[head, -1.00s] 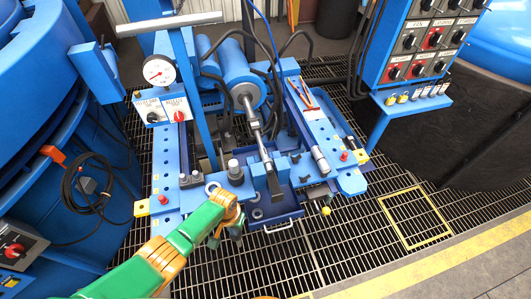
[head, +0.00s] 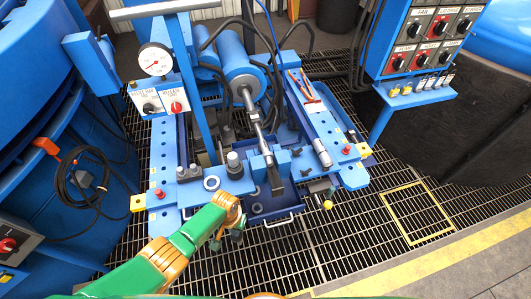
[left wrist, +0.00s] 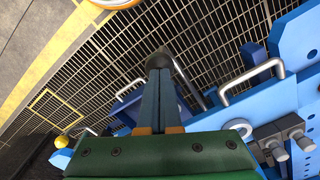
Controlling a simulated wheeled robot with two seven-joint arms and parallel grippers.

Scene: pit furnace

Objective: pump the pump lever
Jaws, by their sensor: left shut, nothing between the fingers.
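A blue upright bar (head: 194,85) with a grey crossbar handle (head: 160,9) stands beside the gauge at the back left of the blue press; it looks like the pump lever. The crossbar's top edge is near the picture's top. My left gripper (head: 227,240) is at the near edge of the press, well in front of and below the lever, not touching it. It is shut and empty. In the left wrist view the closed fingers (left wrist: 159,68) point over the floor grating next to a tray handle. My right gripper is in neither view.
A pressure gauge (head: 155,60) and a panel with a red release knob (head: 176,107) sit left of the lever. A cylinder with rod (head: 242,80) lies to its right. A control cabinet (head: 422,40) stands at right. A cable (head: 85,185) hangs at left. Grating in front is free.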

